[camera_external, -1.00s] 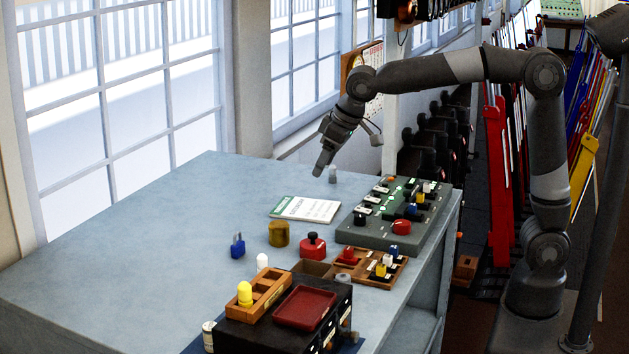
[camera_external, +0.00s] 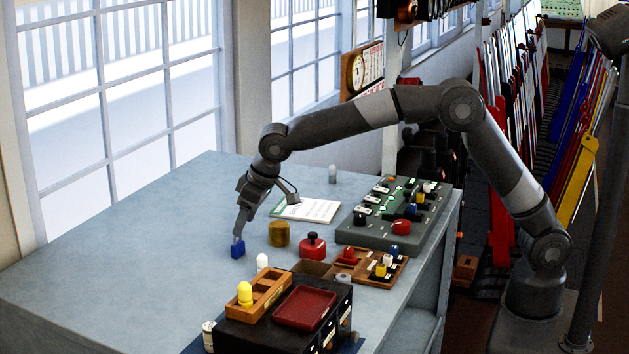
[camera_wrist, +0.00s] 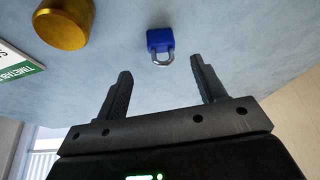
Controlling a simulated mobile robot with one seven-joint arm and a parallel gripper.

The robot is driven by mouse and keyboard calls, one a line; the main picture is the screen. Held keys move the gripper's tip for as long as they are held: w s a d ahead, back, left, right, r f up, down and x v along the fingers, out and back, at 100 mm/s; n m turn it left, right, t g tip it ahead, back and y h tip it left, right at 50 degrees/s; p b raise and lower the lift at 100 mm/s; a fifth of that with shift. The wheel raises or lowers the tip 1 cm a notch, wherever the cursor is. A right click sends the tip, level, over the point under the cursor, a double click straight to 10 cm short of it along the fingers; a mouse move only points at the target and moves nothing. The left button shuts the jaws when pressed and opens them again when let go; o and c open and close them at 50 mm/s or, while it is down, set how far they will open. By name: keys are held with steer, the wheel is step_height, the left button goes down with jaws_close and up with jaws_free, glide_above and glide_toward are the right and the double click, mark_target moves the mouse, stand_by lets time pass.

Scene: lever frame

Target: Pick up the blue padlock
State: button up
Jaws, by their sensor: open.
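The blue padlock (camera_external: 238,250) stands on the grey-blue table, left of the brass cylinder. In the wrist view the padlock (camera_wrist: 160,40) shows its blue body and silver shackle, beyond the fingertips and roughly midway between them. My gripper (camera_external: 238,236) points down at the padlock from just above it in the outside view. In the wrist view my gripper (camera_wrist: 160,75) has its two fingers apart with nothing between them. The shackle is partly hidden by the fingers in the outside view.
A booklet (camera_external: 306,209) lies behind. The table's left side (camera_external: 120,260) is clear.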

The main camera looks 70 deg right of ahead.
mark_target(237, 242)
steer(key=x, duration=0.6)
steer(key=shift+a+f, duration=0.15)
steer(key=shift+f, duration=0.05)
steer(key=shift+r, duration=0.1)
steer(key=c, duration=1.3)
